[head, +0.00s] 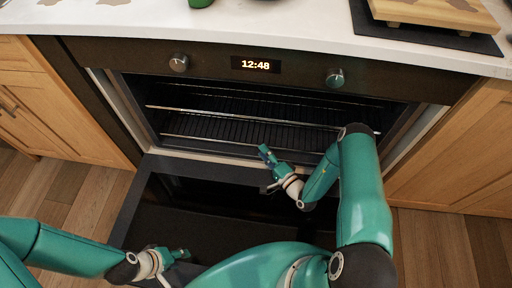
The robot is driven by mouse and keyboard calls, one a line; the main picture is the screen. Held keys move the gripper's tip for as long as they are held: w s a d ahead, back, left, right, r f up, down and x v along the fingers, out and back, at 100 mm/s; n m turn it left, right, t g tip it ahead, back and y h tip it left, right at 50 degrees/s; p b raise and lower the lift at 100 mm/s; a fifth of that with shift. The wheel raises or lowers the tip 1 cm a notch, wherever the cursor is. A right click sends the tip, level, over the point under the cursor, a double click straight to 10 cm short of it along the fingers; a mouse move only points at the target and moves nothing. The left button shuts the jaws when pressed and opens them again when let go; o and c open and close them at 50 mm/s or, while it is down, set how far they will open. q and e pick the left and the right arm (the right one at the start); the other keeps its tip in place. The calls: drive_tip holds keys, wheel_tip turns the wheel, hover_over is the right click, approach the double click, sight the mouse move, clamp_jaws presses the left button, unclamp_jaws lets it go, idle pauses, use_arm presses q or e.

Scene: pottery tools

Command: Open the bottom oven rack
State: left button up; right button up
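The oven (120,62) stands ahead with its door (133,205) folded down and open. Two wire racks show inside, an upper rack (215,111) and a bottom rack (210,130). The bottom rack appears to be inside the cavity. My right gripper (267,158) is at the cavity opening, near the bottom rack's front edge; I cannot tell whether it touches the rack, and its fingers are too small to read. My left gripper (180,254) is low over the open door, away from the racks; its finger opening is unclear. My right arm hides the right part of the racks.
Two knobs (179,62) (335,78) and a clock (256,65) are on the panel. The white counter (270,25) above holds a wooden board (440,12) on a dark mat. Wooden cabinets (60,110) flank the oven. Wooden floor (65,190) is clear at left.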

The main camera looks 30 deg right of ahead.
sight(258, 145)
use_arm(q)
drive_tip(key=shift+f, duration=0.35)
use_arm(e)
drive_tip(key=shift+w+a, duration=0.15)
drive_tip(key=shift+w, duration=0.9)
drive_tip(key=shift+w+a, duration=0.15)
drive_tip(key=shift+w, duration=0.9)
clamp_jaws()
